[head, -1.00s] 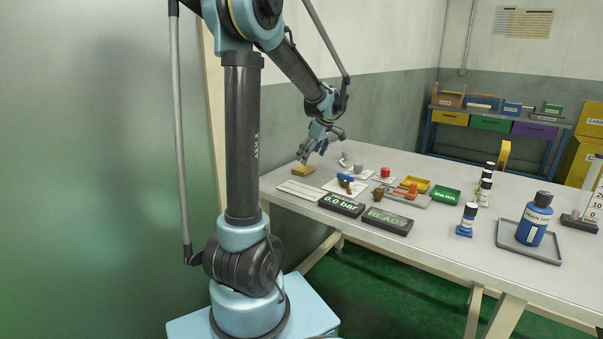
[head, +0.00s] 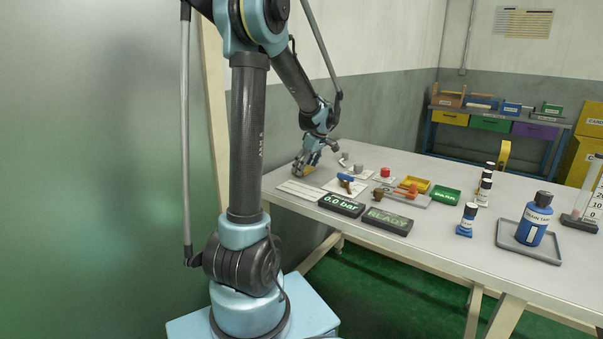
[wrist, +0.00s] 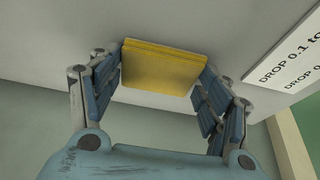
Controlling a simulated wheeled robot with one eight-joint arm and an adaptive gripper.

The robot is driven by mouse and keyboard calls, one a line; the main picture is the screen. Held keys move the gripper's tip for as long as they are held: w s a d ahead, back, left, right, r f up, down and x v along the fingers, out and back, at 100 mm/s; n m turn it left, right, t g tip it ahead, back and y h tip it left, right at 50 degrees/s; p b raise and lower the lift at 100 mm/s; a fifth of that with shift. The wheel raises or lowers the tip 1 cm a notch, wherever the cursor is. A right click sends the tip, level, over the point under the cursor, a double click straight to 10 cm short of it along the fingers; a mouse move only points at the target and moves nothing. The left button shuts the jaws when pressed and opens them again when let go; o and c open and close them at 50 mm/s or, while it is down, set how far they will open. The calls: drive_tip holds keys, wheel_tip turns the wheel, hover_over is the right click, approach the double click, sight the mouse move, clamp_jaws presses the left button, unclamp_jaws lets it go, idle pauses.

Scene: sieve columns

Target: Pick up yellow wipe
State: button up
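The yellow wipe (wrist: 163,68) is a flat, folded yellow block lying on the light grey bench top. In the head view only a small part of the wipe (head: 310,171) shows, as my gripper (head: 305,168) covers most of it. In the wrist view, my gripper (wrist: 164,80) is open.
A white printed card (wrist: 292,60) lies close to the right in the wrist view. A blue-handled tool (head: 346,178), a red-capped piece (head: 385,172) and two dark displays (head: 342,205) stand nearby on the bench (head: 440,245).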

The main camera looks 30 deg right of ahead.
drive_tip(key=shift+c, duration=0.4)
wheel_tip(320, 180, up, 10)
idle(0.5)
drive_tip(key=shift+o, duration=1)
drive_tip(key=c, duration=0.3)
